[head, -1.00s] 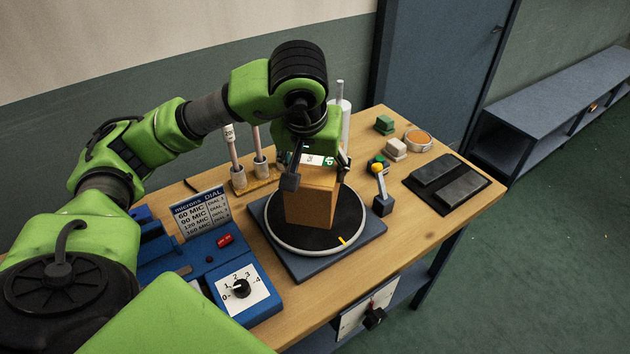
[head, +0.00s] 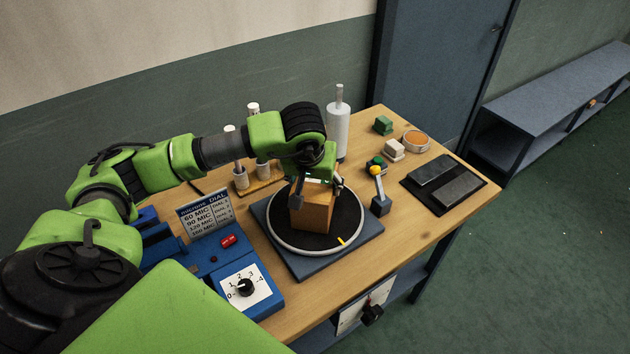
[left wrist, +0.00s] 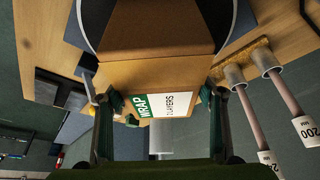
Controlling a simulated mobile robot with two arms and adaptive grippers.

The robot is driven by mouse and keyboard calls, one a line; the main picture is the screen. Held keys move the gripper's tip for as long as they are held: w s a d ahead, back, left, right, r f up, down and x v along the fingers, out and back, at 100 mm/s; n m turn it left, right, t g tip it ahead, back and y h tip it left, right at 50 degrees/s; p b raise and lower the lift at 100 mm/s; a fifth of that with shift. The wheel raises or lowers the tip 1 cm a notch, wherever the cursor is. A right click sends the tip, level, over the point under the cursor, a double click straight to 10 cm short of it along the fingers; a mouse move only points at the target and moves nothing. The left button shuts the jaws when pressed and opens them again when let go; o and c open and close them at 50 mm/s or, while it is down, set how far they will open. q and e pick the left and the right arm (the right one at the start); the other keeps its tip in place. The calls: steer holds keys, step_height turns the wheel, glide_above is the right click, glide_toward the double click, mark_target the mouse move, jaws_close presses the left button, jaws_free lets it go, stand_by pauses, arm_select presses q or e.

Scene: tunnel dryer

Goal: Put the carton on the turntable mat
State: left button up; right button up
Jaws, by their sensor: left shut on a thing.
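The brown carton (head: 313,214) is upright over the middle of the turntable mat (head: 348,212), a black disc with a pale rim and a yellow mark. Its base looks at or very near the mat; I cannot tell if it touches. My left gripper (head: 316,190) comes from above and is shut on the carton's upper part, partly hiding its top. In the left wrist view the carton (left wrist: 160,40) sits between my fingers (left wrist: 160,98), with a green and white wrap label (left wrist: 170,103) on it. My right gripper is not in view.
A blue dial box (head: 245,287) stands left of the turntable. A yellow-knobbed lever (head: 380,200) stands close on the right. A white roll (head: 338,130) and a post rack (head: 262,186) are behind. A black pad (head: 440,187) lies far right. The front right tabletop is clear.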

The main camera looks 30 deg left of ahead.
arm_select(q)
steer(key=shift+r, duration=0.1)
steer(key=o, duration=1.9)
steer(key=shift+s+r, duration=0.1)
steer(key=shift+r, duration=0.15)
steer(key=b+v, duration=0.2)
steer(key=v, duration=0.9)
steer(key=shift+s+d+r, duration=0.15)
steer(key=shift+s, duration=0.1)
